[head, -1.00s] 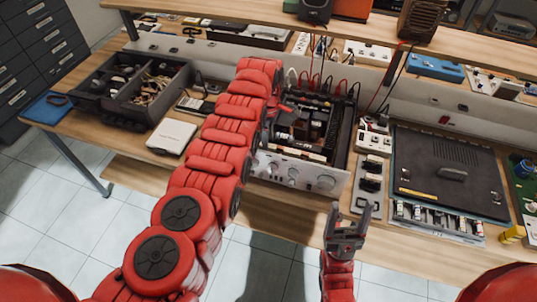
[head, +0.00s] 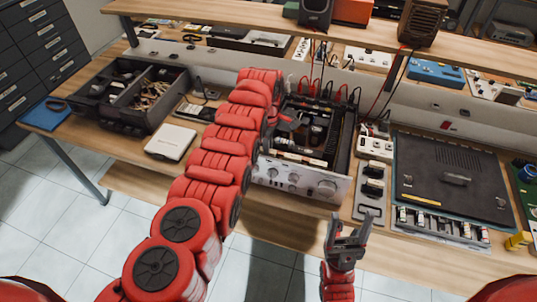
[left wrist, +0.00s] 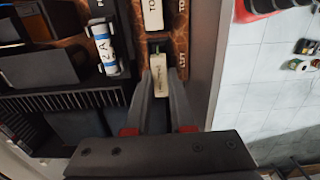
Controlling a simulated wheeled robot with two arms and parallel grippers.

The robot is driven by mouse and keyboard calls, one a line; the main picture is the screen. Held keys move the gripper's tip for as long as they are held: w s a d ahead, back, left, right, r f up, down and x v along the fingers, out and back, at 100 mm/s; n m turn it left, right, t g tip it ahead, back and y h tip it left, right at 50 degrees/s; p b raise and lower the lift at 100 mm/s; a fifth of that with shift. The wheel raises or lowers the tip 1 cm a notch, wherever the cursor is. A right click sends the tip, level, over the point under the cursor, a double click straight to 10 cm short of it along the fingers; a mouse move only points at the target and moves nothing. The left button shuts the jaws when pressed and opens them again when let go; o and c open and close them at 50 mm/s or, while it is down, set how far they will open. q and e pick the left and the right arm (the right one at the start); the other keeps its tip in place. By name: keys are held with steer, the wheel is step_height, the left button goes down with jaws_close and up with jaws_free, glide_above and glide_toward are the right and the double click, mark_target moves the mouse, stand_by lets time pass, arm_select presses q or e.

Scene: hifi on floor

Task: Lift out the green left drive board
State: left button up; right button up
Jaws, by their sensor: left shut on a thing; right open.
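The opened hifi amplifier (head: 290,178), with a silver front panel and dark boards inside, sits on the bench shelf. My left arm reaches over its left side and hides part of the inside; its fingers are mostly hidden in the head view. In the left wrist view my left gripper (left wrist: 160,90) points down into the chassis. It is shut on a small cream-topped piece, seemingly the green left drive board (left wrist: 159,82), with a green sliver at its far end. The board's lower part is hidden. My right gripper (head: 347,240) is open and empty, in front of the bench.
A blue-and-white cylinder (left wrist: 104,47) and another cream block (left wrist: 153,14) are close to my left fingers. Left of the amplifier are a white box (head: 170,141) and a divided dark tray (head: 130,125). A large dark panel (head: 450,170) lies to the right.

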arm_select(q)
jaws_close()
steer(key=shift+r, duration=0.2)
stand_by(0.3)
steer(key=shift+r+p, duration=2)
steer(key=shift+r, duration=0.4)
steer(key=shift+r+p, duration=0.35)
steer(key=shift+r, duration=0.9)
